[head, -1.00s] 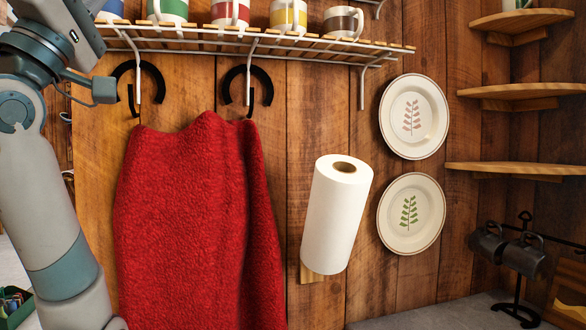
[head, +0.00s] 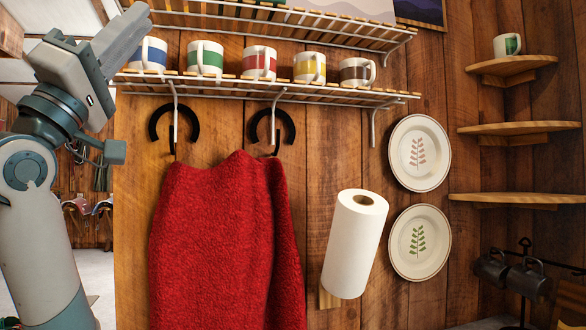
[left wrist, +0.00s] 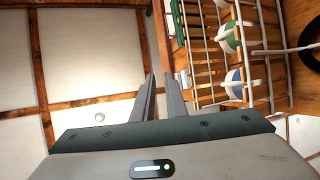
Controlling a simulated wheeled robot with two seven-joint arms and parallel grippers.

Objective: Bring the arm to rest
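My left arm comes in at the left of the head view, raised with its forearm upright. Its gripper (head: 130,22) points up and to the right, at the left end of the mug rack, and holds nothing that I can see. In the left wrist view the two fingers (left wrist: 160,82) stand close together with a narrow empty gap between them. The gripper appears in front of the rack, but its distance from it is hard to judge. My right gripper is in neither view.
A wire-and-slat rack (head: 330,95) holds several mugs on the plank wall. Below hang a red towel (head: 225,240), a paper roll (head: 355,245) and two plates (head: 420,153). Corner shelves (head: 520,128) are at right.

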